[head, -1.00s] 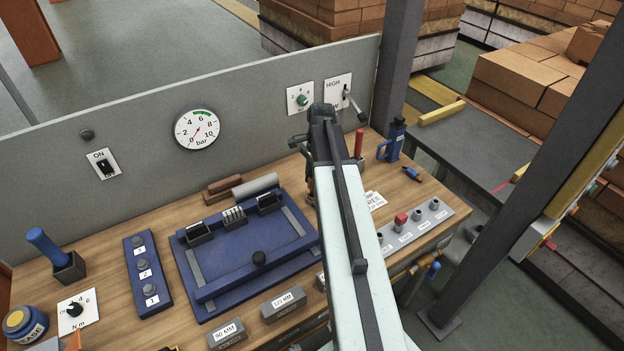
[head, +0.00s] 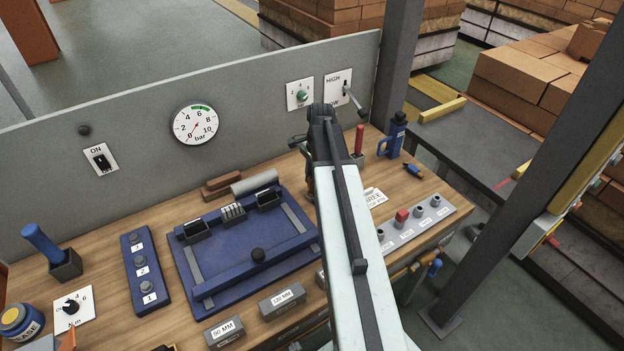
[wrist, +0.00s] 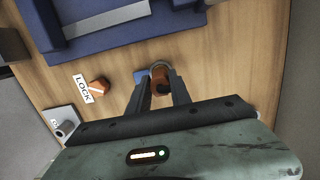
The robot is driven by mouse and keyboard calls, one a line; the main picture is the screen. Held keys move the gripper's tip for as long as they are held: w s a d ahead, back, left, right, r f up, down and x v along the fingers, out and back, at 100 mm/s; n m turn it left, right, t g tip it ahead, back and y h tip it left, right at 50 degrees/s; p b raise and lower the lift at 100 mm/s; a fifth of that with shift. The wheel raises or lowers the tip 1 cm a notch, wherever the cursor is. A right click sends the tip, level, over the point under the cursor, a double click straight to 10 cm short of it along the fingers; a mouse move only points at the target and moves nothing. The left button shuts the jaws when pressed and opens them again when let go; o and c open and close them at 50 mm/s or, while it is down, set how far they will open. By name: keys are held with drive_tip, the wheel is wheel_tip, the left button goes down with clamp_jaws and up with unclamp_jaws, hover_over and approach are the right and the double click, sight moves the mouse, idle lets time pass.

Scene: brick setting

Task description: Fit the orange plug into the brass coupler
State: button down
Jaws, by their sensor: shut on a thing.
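My gripper (wrist: 160,82) shows in the wrist view, with its two dark fingers closed around an orange-brown piece that looks like the orange plug (wrist: 161,86). I cannot tell whether this rim is part of the plug or a separate fitting. I cannot make out the brass coupler for certain; a brownish pipe fitting (head: 398,275) shows at the bench's front right edge.
A blue tray fixture (head: 215,290) fills the middle of the wooden bench. A grey panel with a gauge (head: 195,125) and a lever (head: 356,103) stands behind it. A grey block with pegs (head: 425,222) lies at the right. An orange piece with a LOCK tag (wrist: 84,90) lies near my gripper.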

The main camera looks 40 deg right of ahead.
drive_tip(key=shift+f+b, duration=0.75)
drive_tip(key=shift+f, duration=0.1)
drive_tip(key=c, duration=1.1)
unclamp_jaws()
drive_tip(key=shift+o, duration=0.3)
drive_tip(key=o, duration=0.3)
drive_tip(key=shift+o, duration=0.2)
drive_tip(key=shift+r, duration=0.15)
wheel_tip(320, 180, up, 6)
drive_tip(key=p, duration=0.6)
